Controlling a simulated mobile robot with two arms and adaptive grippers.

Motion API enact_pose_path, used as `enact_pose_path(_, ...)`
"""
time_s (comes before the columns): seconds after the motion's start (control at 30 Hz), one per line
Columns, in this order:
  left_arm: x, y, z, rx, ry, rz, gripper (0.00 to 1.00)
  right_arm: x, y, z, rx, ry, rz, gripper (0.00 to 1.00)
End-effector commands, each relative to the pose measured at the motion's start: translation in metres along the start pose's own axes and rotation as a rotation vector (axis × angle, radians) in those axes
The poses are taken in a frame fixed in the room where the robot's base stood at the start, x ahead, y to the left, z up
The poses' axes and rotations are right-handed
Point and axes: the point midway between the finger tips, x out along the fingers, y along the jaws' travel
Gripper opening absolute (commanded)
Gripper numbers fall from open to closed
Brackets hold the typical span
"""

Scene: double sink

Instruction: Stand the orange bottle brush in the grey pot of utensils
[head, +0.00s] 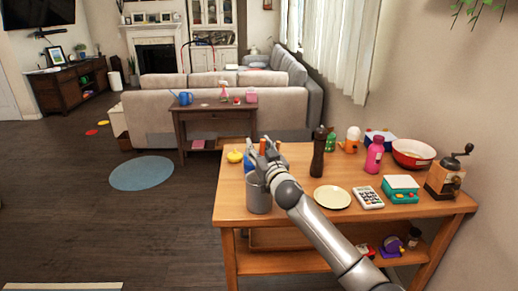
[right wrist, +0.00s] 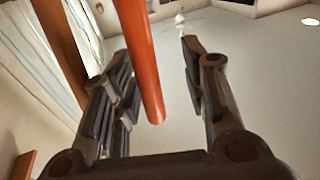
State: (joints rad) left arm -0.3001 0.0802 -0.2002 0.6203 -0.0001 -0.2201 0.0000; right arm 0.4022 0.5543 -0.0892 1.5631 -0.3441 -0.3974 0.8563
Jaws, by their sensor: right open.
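The grey pot of utensils (head: 258,197) stands on the left part of the wooden table. My right gripper (head: 263,151) is right above the pot and covers most of what stands in it. In the right wrist view my right gripper (right wrist: 165,95) is open. An orange rod (right wrist: 140,60), which looks like the handle of the orange bottle brush, lies between its spread fingers, with a gap on the right. A brown rod (right wrist: 65,45) shows outside the left finger. I cannot tell whether the brush rests in the pot. My left gripper is out of view.
A dark pepper mill (head: 318,155) stands right of my right gripper, with a cream plate (head: 332,197) and calculator (head: 368,197) nearer. A pink bottle (head: 374,155), a red-rimmed bowl (head: 413,153) and a coffee grinder (head: 446,178) stand farther right. A yellow object (head: 235,156) sits left of the gripper.

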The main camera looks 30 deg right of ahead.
Motion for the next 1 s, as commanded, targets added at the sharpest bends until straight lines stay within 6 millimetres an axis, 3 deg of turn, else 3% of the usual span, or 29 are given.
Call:
enact_pose_path(0.2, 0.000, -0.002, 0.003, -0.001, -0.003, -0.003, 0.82, -0.003, 0.000, 0.001, 0.000, -0.001, 0.000, 0.41)
enact_pose_path(0.37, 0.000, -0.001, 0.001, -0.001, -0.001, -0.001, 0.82, -0.016, 0.000, 0.002, 0.000, -0.002, 0.000, 0.41)
enact_pose_path(0.8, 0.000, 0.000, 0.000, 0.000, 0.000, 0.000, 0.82, -0.088, 0.000, 0.002, 0.001, -0.002, 0.000, 0.41)
enact_pose_path(1.0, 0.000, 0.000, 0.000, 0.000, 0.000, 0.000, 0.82, -0.111, 0.000, 0.001, 0.000, -0.001, -0.001, 0.41)
